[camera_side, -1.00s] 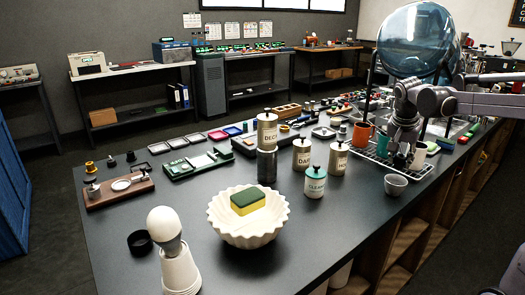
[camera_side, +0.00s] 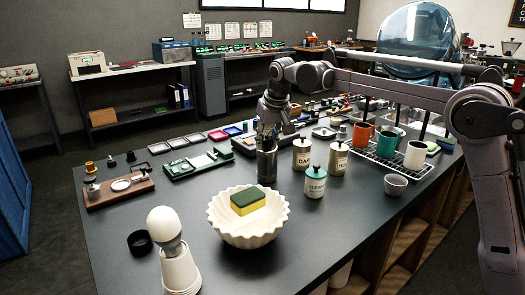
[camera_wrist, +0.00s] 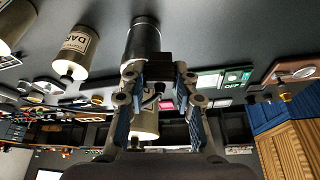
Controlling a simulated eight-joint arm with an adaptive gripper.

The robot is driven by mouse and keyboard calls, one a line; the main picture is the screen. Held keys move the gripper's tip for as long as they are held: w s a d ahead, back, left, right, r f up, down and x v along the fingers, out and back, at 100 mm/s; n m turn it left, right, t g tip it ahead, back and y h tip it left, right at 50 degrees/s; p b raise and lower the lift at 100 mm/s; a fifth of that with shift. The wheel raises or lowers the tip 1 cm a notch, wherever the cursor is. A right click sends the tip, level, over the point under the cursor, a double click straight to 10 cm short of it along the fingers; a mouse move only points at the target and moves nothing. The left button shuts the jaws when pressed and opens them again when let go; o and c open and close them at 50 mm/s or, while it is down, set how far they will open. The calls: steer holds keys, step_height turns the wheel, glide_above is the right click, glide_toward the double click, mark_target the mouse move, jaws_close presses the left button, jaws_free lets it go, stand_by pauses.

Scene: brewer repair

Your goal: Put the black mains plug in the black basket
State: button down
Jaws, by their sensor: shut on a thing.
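My gripper (camera_side: 266,135) hangs over the middle of the table, at the mouth of a dark metal cylinder (camera_side: 266,160). In the wrist view my gripper (camera_wrist: 157,80) is shut on a small black block, the black mains plug (camera_wrist: 160,66), between its fingertips. The plug cannot be made out in the side view. The cylinder (camera_wrist: 143,38) shows just past the plug. A low, round, black open thing (camera_side: 141,242) lies at the front left; I cannot tell whether it is the black basket.
Two labelled canisters (camera_side: 302,155) and a teal-banded one (camera_side: 315,182) stand right of the cylinder. A white fluted bowl (camera_side: 248,235) holds a sponge. A bulb on a white stand (camera_side: 180,272) is at the front. Mugs stand on a rack (camera_side: 385,163). The front right table is clear.

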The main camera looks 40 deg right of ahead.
steer(key=w+a+n+y, duration=0.1)
steer(key=w+a+n, duration=0.15)
steer(key=a, duration=0.65)
steer(key=w+a+n+y, duration=0.1)
steer(key=a+n, duration=0.2)
steer(key=a, duration=0.6)
steer(key=n+g+y, duration=0.1)
steer(key=n+y, duration=0.1)
steer(key=n, duration=0.5)
glide_above(140, 242)
steer(key=s, duration=0.1)
step_height(140, 242, down, 3)
steer(key=shift+m, duration=0.25)
steer(key=shift+s+f, duration=0.15)
steer(key=shift+f, duration=3.8)
steer(key=c, duration=0.9)
jaws_free()
steer(key=shift+c, duration=0.2)
